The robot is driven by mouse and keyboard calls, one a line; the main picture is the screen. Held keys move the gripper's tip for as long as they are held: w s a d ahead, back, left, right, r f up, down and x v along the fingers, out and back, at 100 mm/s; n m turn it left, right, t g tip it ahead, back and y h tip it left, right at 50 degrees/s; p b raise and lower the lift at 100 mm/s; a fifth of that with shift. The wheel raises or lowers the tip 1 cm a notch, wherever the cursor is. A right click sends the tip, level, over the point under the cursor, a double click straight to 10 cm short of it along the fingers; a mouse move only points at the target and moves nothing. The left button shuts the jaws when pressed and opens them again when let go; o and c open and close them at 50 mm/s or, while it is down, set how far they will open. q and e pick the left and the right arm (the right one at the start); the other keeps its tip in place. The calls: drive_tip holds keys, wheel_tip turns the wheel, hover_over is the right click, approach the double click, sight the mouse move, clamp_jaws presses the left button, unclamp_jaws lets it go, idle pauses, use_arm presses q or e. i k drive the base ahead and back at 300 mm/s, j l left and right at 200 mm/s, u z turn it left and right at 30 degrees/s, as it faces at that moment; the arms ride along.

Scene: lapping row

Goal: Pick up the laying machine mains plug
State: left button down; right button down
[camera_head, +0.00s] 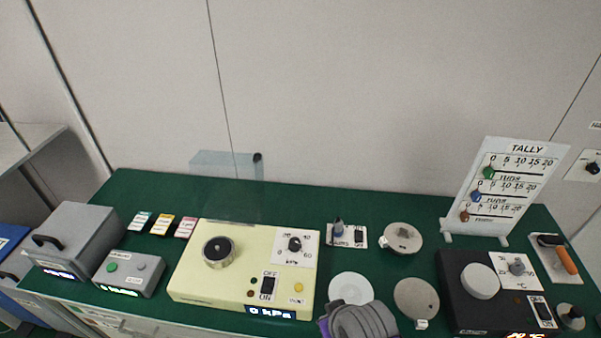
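No thing in view can be told for certain as the laying machine mains plug. A small white plate (347,236) behind the machines bears an upright blue-grey piece (338,229) and a black switch; its lettering is too small to read. A cream machine (190,271) with a black-topped knob, a dial, a switch marked ON and a "0 kPa" display stands at the centre left. A black unit (461,306) with a white round disc, a dial and a switch stands at the right. Neither of my grippers shows.
Grey boxes (75,232) stand at the left of the green bench (310,200). A clear panel (225,200) stands behind. Round discs (416,299) and a grey folded bundle (364,322) lie centrally. A TALLY board (484,165) and an orange-handled tool (566,260) are at right.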

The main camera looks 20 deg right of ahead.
sight(338, 223)
drive_tip(key=k+l+u, duration=0.15)
drive_tip(key=l+u, duration=0.2)
drive_tip(key=k+l+u, duration=0.25)
drive_tip(key=l+u, duration=0.15)
